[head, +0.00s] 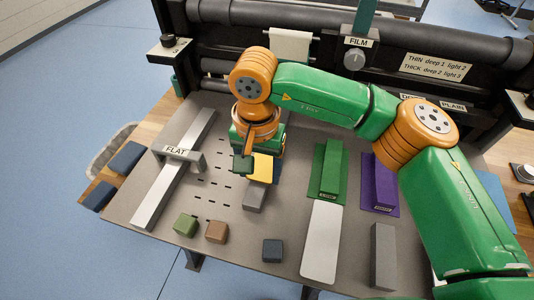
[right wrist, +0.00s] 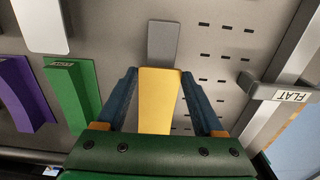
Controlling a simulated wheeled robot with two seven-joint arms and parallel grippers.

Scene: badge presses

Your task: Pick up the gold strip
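The gold strip (head: 261,168) lies near the middle of the grey table, end to end with a grey block (head: 254,198). In the right wrist view the gold strip (right wrist: 158,100) runs lengthwise between the two dark blue fingers of my right gripper (right wrist: 159,75). In the head view my right gripper (head: 258,165) is down at the strip, and its wrist hides the strip's far end. The fingertips are very close to both sides of the strip; I cannot tell whether they press on it. My left gripper is not in view.
A green strip (head: 330,168) and a purple strip (head: 380,185) lie to the right. A rail with a FLAT sign (head: 176,151) stands at left. Green (head: 185,224), brown (head: 217,231) and dark (head: 272,250) blocks sit in front. The press rollers (head: 290,20) stand behind.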

